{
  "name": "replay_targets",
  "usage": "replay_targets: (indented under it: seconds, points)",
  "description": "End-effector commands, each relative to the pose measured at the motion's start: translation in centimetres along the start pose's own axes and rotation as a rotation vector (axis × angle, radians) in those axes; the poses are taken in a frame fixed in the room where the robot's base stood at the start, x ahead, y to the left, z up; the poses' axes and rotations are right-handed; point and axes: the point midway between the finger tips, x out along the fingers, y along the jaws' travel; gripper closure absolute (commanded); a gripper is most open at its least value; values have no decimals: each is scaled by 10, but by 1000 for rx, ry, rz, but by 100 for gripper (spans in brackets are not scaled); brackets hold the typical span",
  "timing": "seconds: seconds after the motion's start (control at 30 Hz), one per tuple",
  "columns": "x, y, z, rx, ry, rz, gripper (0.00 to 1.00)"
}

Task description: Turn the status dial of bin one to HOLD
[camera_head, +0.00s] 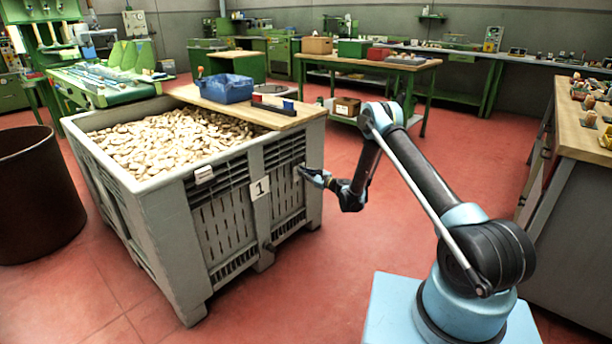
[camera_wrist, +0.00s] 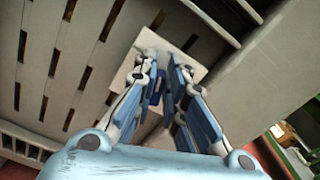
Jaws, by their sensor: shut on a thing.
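Bin one is the large grey slatted bin (camera_head: 165,230), with a plate marked 1 (camera_head: 260,189) on its front wall. My gripper (camera_head: 303,171) is at the right part of that wall, level with the plate. In the wrist view, my gripper (camera_wrist: 163,72) has its fingers in front of a pale square dial plate (camera_wrist: 187,45) on the bin wall. The fingers are closed on the status dial's knob, which is mostly hidden between them. The dial's markings and pointer direction cannot be read.
The bin holds many cork pieces (camera_head: 165,140). A wooden board (camera_head: 272,117) across its top carries a blue crate (camera_head: 226,88). A brown barrel (camera_head: 38,195) stands at left and a workbench (camera_head: 572,180) at right. Red floor lies open in front of the bin.

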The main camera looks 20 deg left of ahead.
Motion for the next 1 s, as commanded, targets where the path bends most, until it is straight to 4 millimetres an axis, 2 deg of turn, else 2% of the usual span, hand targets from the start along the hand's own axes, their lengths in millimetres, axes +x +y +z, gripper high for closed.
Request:
replay_targets:
  seconds: [0.03,0.5,0.7,1.0]
  points:
    - [6,3,2,-42,-3,3,100]
    - [6,11,1,-463,-4,4,100]
    - [6,13,-1,-588,-5,4,100]
    - [6,15,-2,-686,-5,4,100]
